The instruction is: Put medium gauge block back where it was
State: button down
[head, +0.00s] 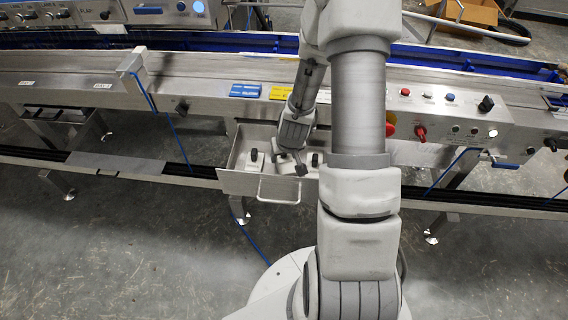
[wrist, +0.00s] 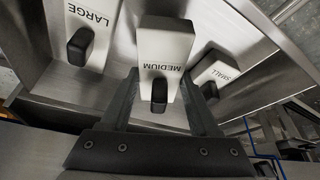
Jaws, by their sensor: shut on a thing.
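The medium gauge block (wrist: 163,52) is white, with an upside-down MEDIUM label and a black knob, in the wrist view. My gripper (wrist: 160,84) is shut on it, one finger on each side. The large gauge block (wrist: 94,22) is to its left and the small gauge block (wrist: 215,71) to its right. The blocks are in an open metal tray (head: 238,184), shown in the head view under my gripper (head: 291,163). I cannot tell whether the medium block touches the tray floor. My gripper partly covers the blocks in the head view.
The tray has raised walls and a front handle (head: 279,190). It is below a conveyor edge with a control panel (head: 440,112) on the right. Blue (head: 245,90) and yellow (head: 281,93) labels are above the tray. The floor in front is clear to the left.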

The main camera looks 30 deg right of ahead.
aim_at(285, 160)
jog(key=shift+f+b, duration=0.35)
jog(key=shift+f, duration=1.1)
jog(key=shift+f, duration=0.15)
jog(key=shift+c, duration=0.6)
grip_release()
jog(key=shift+r, duration=0.45)
jog(key=p+v, duration=0.4)
jog(key=v, duration=0.7)
jog(key=shift+s+a+r, duration=0.1)
jog(key=shift+s+r, duration=0.1)
